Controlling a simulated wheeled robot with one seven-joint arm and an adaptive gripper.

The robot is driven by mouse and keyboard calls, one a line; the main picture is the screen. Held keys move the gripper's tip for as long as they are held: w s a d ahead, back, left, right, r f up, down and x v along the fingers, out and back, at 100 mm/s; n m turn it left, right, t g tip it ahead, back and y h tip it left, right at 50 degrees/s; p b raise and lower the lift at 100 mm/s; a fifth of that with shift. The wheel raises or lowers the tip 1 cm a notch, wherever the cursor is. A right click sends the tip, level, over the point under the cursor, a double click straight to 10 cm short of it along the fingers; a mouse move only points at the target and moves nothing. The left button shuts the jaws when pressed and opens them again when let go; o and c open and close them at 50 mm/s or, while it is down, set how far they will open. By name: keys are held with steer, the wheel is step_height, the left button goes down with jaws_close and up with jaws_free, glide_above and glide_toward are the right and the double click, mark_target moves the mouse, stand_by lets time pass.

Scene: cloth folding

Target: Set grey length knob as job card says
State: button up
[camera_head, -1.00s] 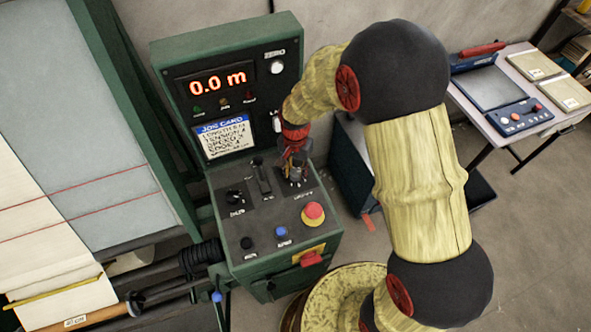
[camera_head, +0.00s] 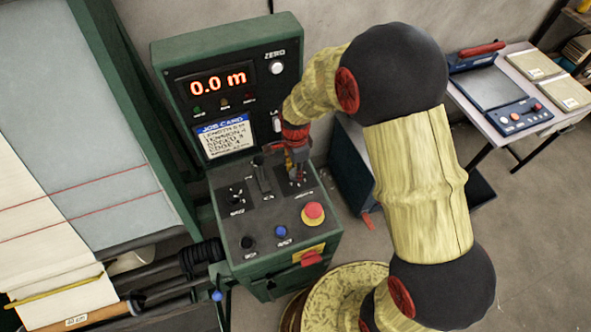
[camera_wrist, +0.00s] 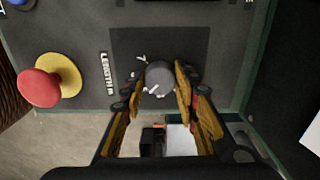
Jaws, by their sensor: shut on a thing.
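The grey length knob (camera_wrist: 158,76) shows in the wrist view on a dark plate, beside the printed word LENGTH. My gripper (camera_wrist: 158,88) has its two fingers on either side of the knob, shut on it. In the head view my gripper (camera_head: 297,170) points down at the right of the control panel and hides most of the knob. The job card (camera_head: 226,137), with a blue heading, is fixed below the red display (camera_head: 218,82), which reads 0.0 m. The card lists length, tension, speed and edge; its length value is too small to read surely.
A red emergency button (camera_head: 313,211) on a yellow base stands close in front of my gripper. A lever (camera_head: 262,178) and another black knob (camera_head: 236,196) are to its left. The green console (camera_head: 222,55) rises behind. Cloth (camera_head: 75,120) lies at the left.

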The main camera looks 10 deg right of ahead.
stand_by(0.3)
steer(key=o, duration=1.2)
steer(key=shift+c, duration=0.2)
step_height(320, 180, up, 12)
stand_by(0.4)
